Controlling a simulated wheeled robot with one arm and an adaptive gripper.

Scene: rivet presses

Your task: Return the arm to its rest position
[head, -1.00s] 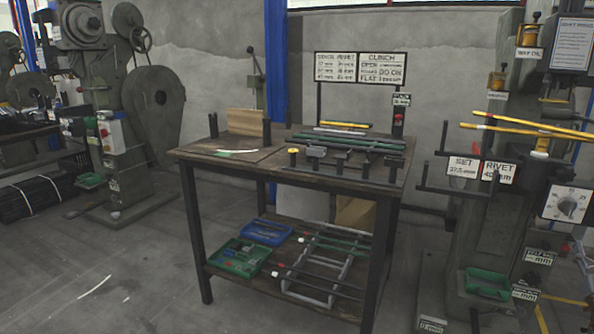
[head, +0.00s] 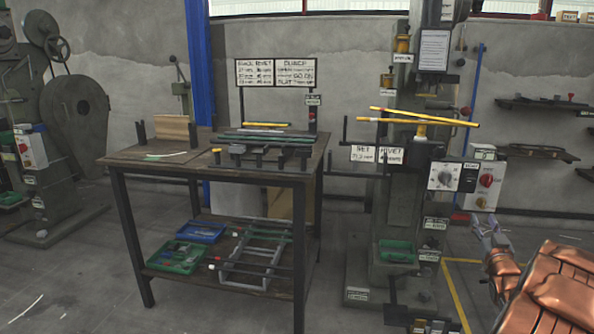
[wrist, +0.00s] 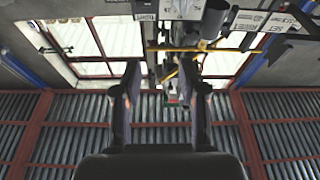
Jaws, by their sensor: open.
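My gripper (wrist: 160,95) shows in the wrist view with its two dark fingers spread wide apart and nothing between them. My copper-coloured arm (head: 550,285) enters the head view at the lower right. Its grey end part (head: 490,240) is in front of the floor, right of the rivet press (head: 405,200). The wrist view looks upside down past the fingers at a press, windows and a ribbed ceiling.
A workbench (head: 118,155) with signs, rods and trays stands left of the press. Two yellow rods (head: 415,117) lie across the press and stick out to the right. Wall shelves (head: 545,103) hang at the far right. Open floor (head: 60,270) lies at the lower left.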

